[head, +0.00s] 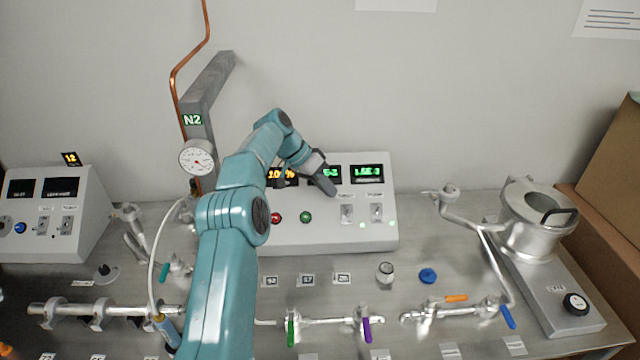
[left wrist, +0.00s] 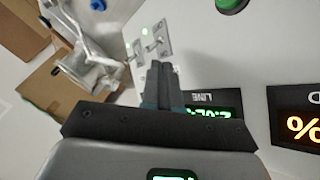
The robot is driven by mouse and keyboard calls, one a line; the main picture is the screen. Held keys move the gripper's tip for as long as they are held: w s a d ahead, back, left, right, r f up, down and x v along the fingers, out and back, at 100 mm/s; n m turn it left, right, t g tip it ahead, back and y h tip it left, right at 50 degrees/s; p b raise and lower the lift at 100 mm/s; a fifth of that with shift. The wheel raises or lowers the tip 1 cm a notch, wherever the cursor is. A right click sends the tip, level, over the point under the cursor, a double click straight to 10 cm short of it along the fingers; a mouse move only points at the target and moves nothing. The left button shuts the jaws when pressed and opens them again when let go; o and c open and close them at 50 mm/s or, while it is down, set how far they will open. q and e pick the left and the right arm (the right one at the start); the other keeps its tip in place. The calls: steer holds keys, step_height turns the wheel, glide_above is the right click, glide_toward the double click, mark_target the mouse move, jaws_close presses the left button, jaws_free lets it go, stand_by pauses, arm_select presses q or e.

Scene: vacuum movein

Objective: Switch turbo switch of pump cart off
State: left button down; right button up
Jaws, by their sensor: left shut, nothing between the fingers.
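A white control box (head: 290,238) stands at the back of the steel table, with lit displays, a red button (head: 276,217) and a green button (head: 306,217). Two toggle switches on small metal plates sit on its right part, a left one (head: 347,213) and a right one (head: 376,211). Their labels are too small to read, so I cannot tell which is the turbo switch. My left gripper (head: 331,190) is shut and empty, just above and left of the left toggle. In the left wrist view its fingertips (left wrist: 163,66) point at the toggle plates (left wrist: 156,42); contact is unclear.
A second control box (head: 50,225) stands at far left. A pressure gauge (head: 197,158) and copper pipe (head: 174,80) rise left of my arm. Valves and pipework fill the front; a metal vessel (head: 535,220) and cardboard boxes (head: 610,170) are at right.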

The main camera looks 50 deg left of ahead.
mark_target(348, 210)
arm_select(q)
steer(key=x, duration=0.3)
steer(key=shift+s+d+f, duration=0.1)
steer(key=shift+d+f, duration=0.05)
steer(key=shift+f, duration=0.05)
steer(key=shift+w+d+f, duration=0.1)
steer(key=shift+w+f, duration=0.25)
steer(key=shift+f, duration=0.15)
steer(key=shift+s+r, duration=0.1)
steer(key=shift+s, duration=0.05)
